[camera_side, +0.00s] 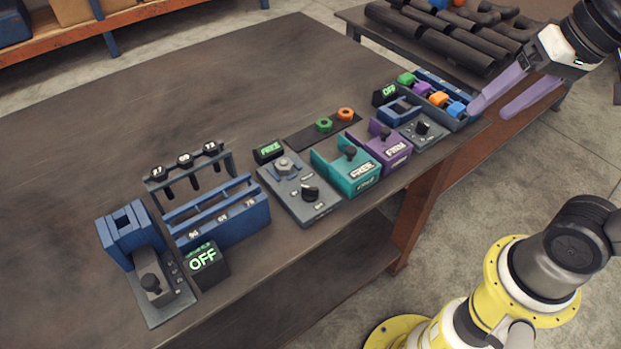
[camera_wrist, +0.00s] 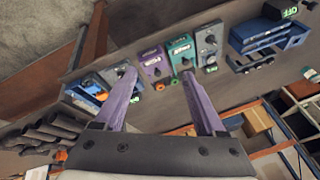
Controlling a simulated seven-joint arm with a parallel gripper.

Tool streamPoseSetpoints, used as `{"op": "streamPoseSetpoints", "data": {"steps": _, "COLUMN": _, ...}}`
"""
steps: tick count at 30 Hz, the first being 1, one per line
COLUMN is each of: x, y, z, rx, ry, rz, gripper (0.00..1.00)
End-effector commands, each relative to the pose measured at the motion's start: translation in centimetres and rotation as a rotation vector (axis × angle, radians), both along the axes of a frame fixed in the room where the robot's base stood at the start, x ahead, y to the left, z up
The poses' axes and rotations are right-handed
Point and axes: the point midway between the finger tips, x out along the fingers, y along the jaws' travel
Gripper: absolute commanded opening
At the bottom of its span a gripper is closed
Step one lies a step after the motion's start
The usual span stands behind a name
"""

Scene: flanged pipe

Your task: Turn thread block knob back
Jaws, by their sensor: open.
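A grey block (camera_side: 297,196) with a hex fitting on top and a black knob (camera_side: 310,193) sits mid-bench near the front edge; I take it for the thread block. A small display (camera_side: 268,151) behind it reads what looks like FREE. The block also shows in the wrist view (camera_wrist: 206,30), with its knob (camera_wrist: 210,40). The knob's exact setting is too small to read. My gripper (camera_side: 493,110), with two purple fingers, is open and empty at the bench's right end, beside the coloured-block rack and well away from the knob. Its fingers also show in the wrist view (camera_wrist: 158,74).
A teal block (camera_side: 346,172) and a purple block (camera_side: 385,149), each with a knob, stand right of the grey block. Another knob panel (camera_side: 421,132) and a coloured-block rack (camera_side: 438,98) are farther right. Blue racks (camera_side: 222,222) stand left. The bench's back left is clear.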

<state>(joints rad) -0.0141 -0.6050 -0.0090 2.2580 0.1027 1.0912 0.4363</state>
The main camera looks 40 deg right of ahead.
Motion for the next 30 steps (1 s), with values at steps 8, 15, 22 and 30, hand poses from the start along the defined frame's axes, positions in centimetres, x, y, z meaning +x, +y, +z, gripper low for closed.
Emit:
{"op": "streamPoseSetpoints", "data": {"steps": 8, "x": 7.0, "y": 3.3, "z": 3.1, "rx": 0.174, "ry": 0.192, "rz": -0.191, "gripper": 0.72}}
{"op": "streamPoseSetpoints", "data": {"steps": 15, "x": 14.2, "y": 7.3, "z": 2.4, "rx": 0.265, "ry": 0.400, "rz": -0.319, "gripper": 0.72}}
{"op": "streamPoseSetpoints", "data": {"steps": 22, "x": 20.4, "y": 11.2, "z": -1.9, "rx": 0.283, "ry": 0.580, "rz": -0.369, "gripper": 0.72}}
{"op": "streamPoseSetpoints", "data": {"steps": 30, "x": 23.4, "y": 13.8, "z": -8.2, "rx": 0.242, "ry": 0.706, "rz": -0.353, "gripper": 0.72}}
